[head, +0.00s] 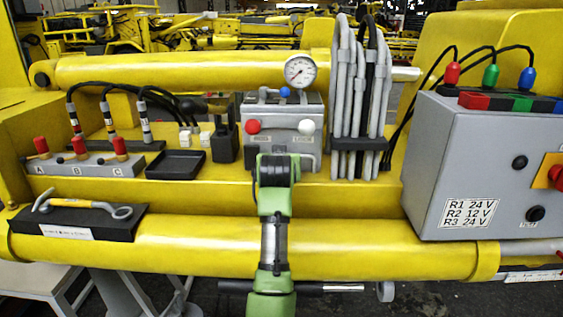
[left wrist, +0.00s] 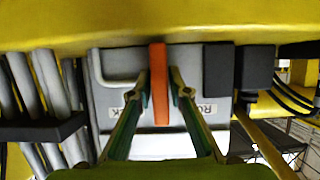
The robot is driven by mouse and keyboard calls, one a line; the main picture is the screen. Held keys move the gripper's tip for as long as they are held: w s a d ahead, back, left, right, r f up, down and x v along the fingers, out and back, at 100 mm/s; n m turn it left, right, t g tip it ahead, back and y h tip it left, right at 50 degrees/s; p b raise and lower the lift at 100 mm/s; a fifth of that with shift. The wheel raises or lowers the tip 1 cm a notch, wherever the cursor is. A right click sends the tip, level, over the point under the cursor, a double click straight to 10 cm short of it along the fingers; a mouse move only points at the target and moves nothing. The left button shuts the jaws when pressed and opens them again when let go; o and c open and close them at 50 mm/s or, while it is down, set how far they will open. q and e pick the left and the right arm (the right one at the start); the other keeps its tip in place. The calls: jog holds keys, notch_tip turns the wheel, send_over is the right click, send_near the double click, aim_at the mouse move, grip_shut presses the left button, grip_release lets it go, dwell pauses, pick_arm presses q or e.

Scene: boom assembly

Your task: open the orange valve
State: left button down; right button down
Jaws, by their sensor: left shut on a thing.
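The orange valve handle (left wrist: 160,85) shows in the left wrist view as an upright orange bar against the grey box. My left gripper (left wrist: 156,88) has one finger on each side of it and is shut on it. In the head view my left gripper (head: 277,158) is at the lower front of the grey box (head: 309,110) and hides the handle. The box carries a gauge (head: 300,71), a blue knob (head: 285,92), a red knob (head: 253,127) and a white knob (head: 306,127). My right gripper is not in view.
Grey hoses in a black holder (head: 358,144) stand right of the box. A black block (head: 223,140) and an empty black tray (head: 175,164) are left. A large grey cabinet (head: 470,150) stands at the right.

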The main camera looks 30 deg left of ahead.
pick_arm(q)
jog(key=shift+f, duration=0.15)
jog(key=c, duration=2.1)
grip_release()
jog(key=shift+o, duration=0.6)
jog(key=v, duration=1.2)
